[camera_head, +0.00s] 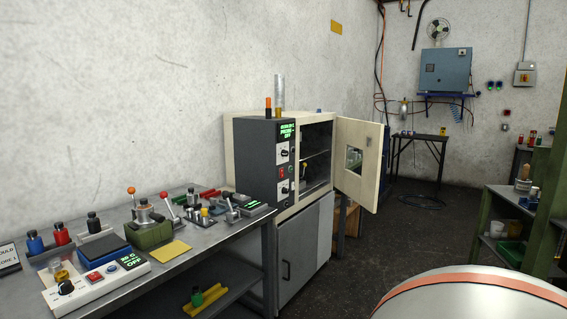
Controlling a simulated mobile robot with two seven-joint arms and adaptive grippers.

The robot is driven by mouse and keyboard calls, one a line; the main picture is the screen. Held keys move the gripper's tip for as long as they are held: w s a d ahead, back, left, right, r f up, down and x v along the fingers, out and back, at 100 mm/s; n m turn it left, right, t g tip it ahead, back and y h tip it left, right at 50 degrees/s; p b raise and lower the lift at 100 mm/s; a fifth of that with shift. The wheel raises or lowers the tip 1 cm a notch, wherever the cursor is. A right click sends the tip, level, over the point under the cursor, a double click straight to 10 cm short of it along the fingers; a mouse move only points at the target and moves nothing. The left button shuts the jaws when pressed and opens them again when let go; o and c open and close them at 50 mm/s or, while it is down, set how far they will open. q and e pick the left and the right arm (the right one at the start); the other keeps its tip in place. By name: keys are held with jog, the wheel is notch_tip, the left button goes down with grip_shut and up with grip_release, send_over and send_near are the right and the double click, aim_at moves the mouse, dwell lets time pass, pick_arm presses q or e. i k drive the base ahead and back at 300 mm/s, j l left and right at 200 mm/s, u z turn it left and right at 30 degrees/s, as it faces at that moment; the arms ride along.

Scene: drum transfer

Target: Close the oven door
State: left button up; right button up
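The oven (255,160) is a cream cabinet with a dark control panel, standing against the wall in the middle of the view. Its door (352,165) is cream with a small window and hangs wide open, swung out to the right. The oven chamber (316,160) is dark, with a shelf and a small yellowish item inside. Neither of my grippers is in view.
A grey workbench (190,262) with bottles, a clamp fixture and control boxes runs along the left wall. A large pale rounded surface with an orange band (480,291) fills the lower right. Green-framed shelving (498,225) stands at right. Dark floor (400,235) between is clear.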

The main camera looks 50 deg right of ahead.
aim_at(363, 189)
jog(key=i+l+z, duration=0.1)
jog(key=l, duration=0.5)
jog(key=i+l+z, duration=0.15)
jog(key=l, duration=0.45)
jog(key=l+z, duration=0.1)
jog(key=l, duration=0.5)
jog(key=i+l+z, duration=0.15)
jog(key=l, duration=0.4)
jog(key=i+l+z, duration=0.1)
jog(key=i+l, duration=0.15)
jog(key=l, duration=0.3)
jog(key=i+l+z, duration=0.1)
jog(key=l, duration=0.45)
jog(key=i+l+z, duration=0.15)
jog(key=i+l, duration=0.15)
jog(key=l, duration=0.2)
jog(key=i+l+z, duration=0.1)
jog(key=i+l, duration=0.15)
jog(key=l, duration=0.25)
